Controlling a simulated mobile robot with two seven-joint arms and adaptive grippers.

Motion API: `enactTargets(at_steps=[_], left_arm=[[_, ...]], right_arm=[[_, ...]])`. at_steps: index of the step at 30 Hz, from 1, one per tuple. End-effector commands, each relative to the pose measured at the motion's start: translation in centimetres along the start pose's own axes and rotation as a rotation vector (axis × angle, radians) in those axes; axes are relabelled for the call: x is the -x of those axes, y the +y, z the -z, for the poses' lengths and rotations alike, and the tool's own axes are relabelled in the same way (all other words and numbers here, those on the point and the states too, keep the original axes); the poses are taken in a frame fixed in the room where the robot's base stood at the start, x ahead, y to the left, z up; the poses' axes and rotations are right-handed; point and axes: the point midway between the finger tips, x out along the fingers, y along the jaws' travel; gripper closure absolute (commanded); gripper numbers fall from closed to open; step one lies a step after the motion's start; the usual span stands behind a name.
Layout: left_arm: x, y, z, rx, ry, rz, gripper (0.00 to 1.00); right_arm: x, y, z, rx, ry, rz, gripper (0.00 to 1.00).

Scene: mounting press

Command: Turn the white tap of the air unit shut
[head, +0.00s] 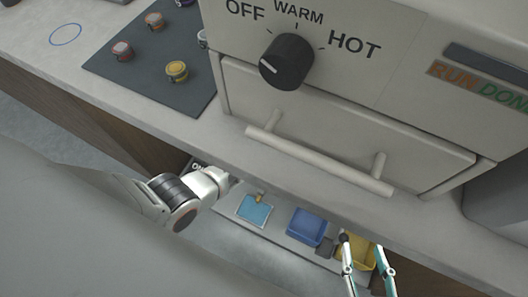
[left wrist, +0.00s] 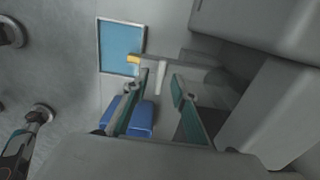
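My left gripper (left wrist: 161,77) shows in the left wrist view with two teal-padded fingers spread apart. A thin white bar (left wrist: 161,82), possibly the white tap, shows between them with a gap on each side. I cannot tell its depth or whether it is the tap. In the head view, my left arm reaches under the counter's front edge and its gripper is hidden there. No tap can be made out in that view. My right gripper (head: 363,246) is at the lower right, fingers apart, with nothing seen between them, in front of a yellow bin (head: 354,249).
A light-blue panel (head: 254,211) and a blue bin (head: 308,226) lie below the counter edge (head: 300,190). The panel also shows in the left wrist view (left wrist: 120,45). Above stands a cream machine with a black dial (head: 287,62) and handle (head: 320,160). A dark mat (head: 150,85) holds several knobs.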

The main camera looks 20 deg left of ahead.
Motion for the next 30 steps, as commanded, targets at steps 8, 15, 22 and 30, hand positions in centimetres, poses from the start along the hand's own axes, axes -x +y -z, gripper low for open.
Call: enactTargets(at_steps=[8,15,22,30], left_arm=[[3.2,0.1,-0.1,0.0,0.0,0.002,0.74],[6.6,0.1,-0.1,0.0,-0.001,0.001,0.74],[8.7,0.1,-0.1,0.001,-0.001,-0.001,0.74],[9.2,0.1,-0.2,0.0,-0.002,-0.002,0.74]], right_arm=[[0.0,0.0,0.0,0.0,0.0,0.0,0.6],[0.0,0.0,0.0,0.0,0.0,0.0,0.6],[0.0,0.0,0.0,0.0,0.0,0.0,0.6],[0.0,0.0,0.0,0.0,0.0,0.0,0.6]])
